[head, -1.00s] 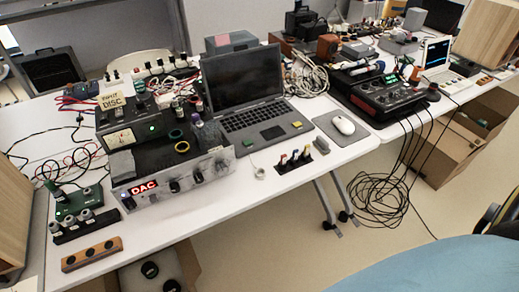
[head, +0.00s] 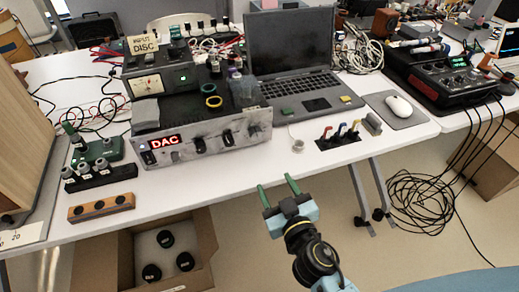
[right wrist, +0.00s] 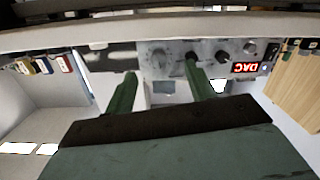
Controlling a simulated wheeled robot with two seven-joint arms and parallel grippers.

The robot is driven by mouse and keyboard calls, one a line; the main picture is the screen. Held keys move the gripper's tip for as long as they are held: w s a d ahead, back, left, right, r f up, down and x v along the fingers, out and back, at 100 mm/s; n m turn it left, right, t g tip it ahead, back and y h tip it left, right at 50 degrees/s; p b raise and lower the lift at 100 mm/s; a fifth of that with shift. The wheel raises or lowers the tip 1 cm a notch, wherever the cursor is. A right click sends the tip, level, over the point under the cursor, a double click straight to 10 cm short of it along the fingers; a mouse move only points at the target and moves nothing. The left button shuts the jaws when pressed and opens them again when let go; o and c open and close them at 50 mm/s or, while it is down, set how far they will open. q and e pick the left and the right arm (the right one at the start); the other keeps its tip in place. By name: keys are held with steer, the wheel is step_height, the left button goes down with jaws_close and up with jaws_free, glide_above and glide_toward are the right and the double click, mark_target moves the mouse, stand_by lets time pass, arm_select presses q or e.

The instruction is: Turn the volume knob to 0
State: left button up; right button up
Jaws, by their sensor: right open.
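The silver amplifier (head: 240,147) with a red lit DAC display (head: 165,141) stands on the white table. Its front has several dark knobs, among them a left one (head: 199,145) and a middle one (head: 227,137). I cannot read which is the volume knob or its setting. My right gripper (head: 277,183) is open and empty, in front of the table edge and apart from the amplifier. In the right wrist view the amplifier front (right wrist: 205,50) appears upside down beyond the open green fingers (right wrist: 161,70); one fingertip overlaps a knob there. My left gripper is not in view.
A laptop (head: 290,45) stands right of the amplifier, with a small black switch block (head: 338,143) in front of it. A wooden block (head: 102,208) and a small green device (head: 97,152) lie to the left. An open cardboard box (head: 205,235) stands below the table.

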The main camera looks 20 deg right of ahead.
step_height(320, 180, up, 3)
steer(key=p, duration=0.2)
glide_toward(258, 137)
steer(key=shift+w+f+t, duration=0.25)
steer(key=shift+w+t, duration=0.15)
steer(key=shift+w, duration=0.35)
steer(key=w, duration=0.7)
steer(key=shift+w+a+f, duration=0.1)
steer(key=shift+a+f, duration=0.05)
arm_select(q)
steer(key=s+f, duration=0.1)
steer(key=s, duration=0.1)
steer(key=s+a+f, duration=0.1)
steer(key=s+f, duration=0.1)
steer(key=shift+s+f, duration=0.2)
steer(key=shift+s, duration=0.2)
arm_select(e)
steer(key=c, duration=1)
steer(key=shift+o, duration=0.2)
